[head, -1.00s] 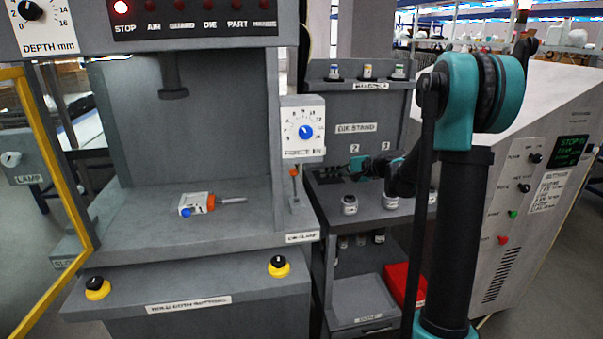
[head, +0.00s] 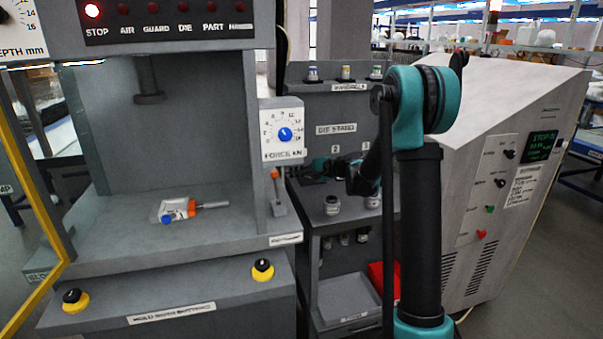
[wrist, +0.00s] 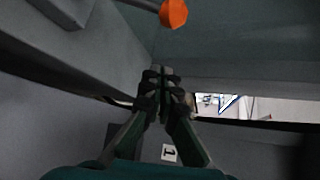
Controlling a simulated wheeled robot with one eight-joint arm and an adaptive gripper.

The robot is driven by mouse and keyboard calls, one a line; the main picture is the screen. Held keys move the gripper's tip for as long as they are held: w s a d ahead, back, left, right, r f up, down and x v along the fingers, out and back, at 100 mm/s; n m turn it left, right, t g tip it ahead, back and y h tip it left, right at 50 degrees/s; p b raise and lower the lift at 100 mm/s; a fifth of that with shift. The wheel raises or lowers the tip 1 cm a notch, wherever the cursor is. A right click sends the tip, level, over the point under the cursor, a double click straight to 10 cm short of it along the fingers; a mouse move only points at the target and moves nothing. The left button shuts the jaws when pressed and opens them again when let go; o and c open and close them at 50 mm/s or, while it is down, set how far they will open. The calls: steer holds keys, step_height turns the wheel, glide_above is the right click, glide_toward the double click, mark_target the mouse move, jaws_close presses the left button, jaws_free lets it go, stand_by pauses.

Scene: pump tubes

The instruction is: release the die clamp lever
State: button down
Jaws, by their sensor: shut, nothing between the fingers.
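The die clamp lever (head: 278,192) stands upright at the right front edge of the press, with an orange knob on a grey rod above the clamp label (head: 286,239). In the wrist view its orange knob (wrist: 173,12) shows at the top, beyond my fingertips, with part of the rod to its left. My gripper (wrist: 163,77) is shut and empty, its fingertips together and apart from the knob. In the head view my gripper (head: 308,174) is small and dark, to the right of the lever by the die stand; its fingertips are hard to make out.
A die with blue and orange parts (head: 178,211) lies on the press bed (head: 130,235). The force dial (head: 283,132) sits above the lever. The die stand (head: 335,130) is close on the right. A yellow guard frame (head: 40,190) is at left.

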mark_target(276, 187)
steer(key=x, duration=0.3)
steer(key=shift+s+a+r, duration=0.15)
steer(key=shift+s+r, duration=0.1)
steer(key=shift+s, duration=0.35)
steer(key=shift+s+a+r, duration=0.1)
steer(key=shift+s+r, duration=0.15)
steer(key=shift+s, duration=0.35)
steer(key=shift+s+a+r, duration=0.15)
steer(key=shift+s+r, duration=0.1)
steer(key=shift+s, duration=0.35)
